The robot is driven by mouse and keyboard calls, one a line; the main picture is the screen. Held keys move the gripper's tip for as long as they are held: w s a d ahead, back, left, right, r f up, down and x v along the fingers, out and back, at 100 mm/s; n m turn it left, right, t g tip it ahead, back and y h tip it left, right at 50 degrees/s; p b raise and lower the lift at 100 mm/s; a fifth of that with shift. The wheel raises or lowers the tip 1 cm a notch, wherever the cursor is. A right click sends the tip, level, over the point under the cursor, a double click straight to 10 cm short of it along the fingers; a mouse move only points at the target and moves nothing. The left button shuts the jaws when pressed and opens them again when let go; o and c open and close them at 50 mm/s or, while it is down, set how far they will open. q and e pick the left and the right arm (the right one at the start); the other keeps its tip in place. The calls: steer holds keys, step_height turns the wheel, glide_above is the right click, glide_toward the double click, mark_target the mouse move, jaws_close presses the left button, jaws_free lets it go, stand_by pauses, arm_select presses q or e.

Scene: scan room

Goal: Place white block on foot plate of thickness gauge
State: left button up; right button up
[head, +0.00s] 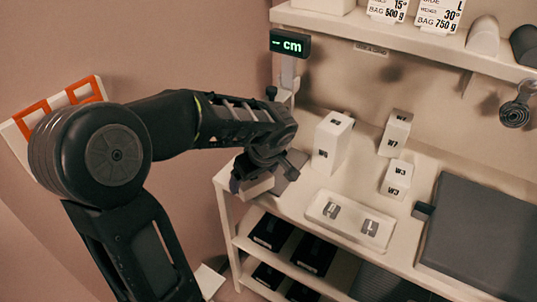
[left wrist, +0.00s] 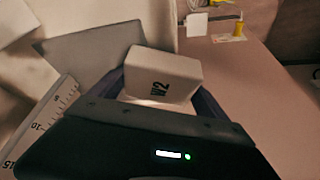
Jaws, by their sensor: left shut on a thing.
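My left gripper (head: 262,174) is shut on a white block (head: 258,187) at the table's left end. In the left wrist view the block (left wrist: 165,76), marked W2, sits between the dark fingers. The thickness gauge has a post with a green-lit display (head: 290,43) reading "-- cm". Its grey foot plate (head: 293,168) shows just right of the gripper, partly hidden by it. In the left wrist view a grey plate (left wrist: 85,52) lies beyond and left of the block. I cannot tell whether the block touches the plate. My right gripper is not in view.
White blocks (head: 331,143), (head: 395,133) and (head: 397,180) stand on the table right of the gauge. A white tray (head: 322,210) with two grey pieces lies in front. A large grey slab (head: 480,235) fills the right. A shelf (head: 420,42) hangs above.

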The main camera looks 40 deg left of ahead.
arm_select(q)
steer(key=w, duration=0.2)
steer(key=w+a, duration=0.1)
steer(key=w, duration=0.1)
steer(key=shift+w+p, duration=0.3)
steer(key=shift+w, duration=0.1)
steer(key=w, duration=0.2)
steer(key=w+a+p, duration=0.1)
steer(key=w, duration=0.1)
steer(key=shift+w+p, duration=0.1)
steer(key=shift+p, duration=0.2)
steer(key=shift+f, duration=0.1)
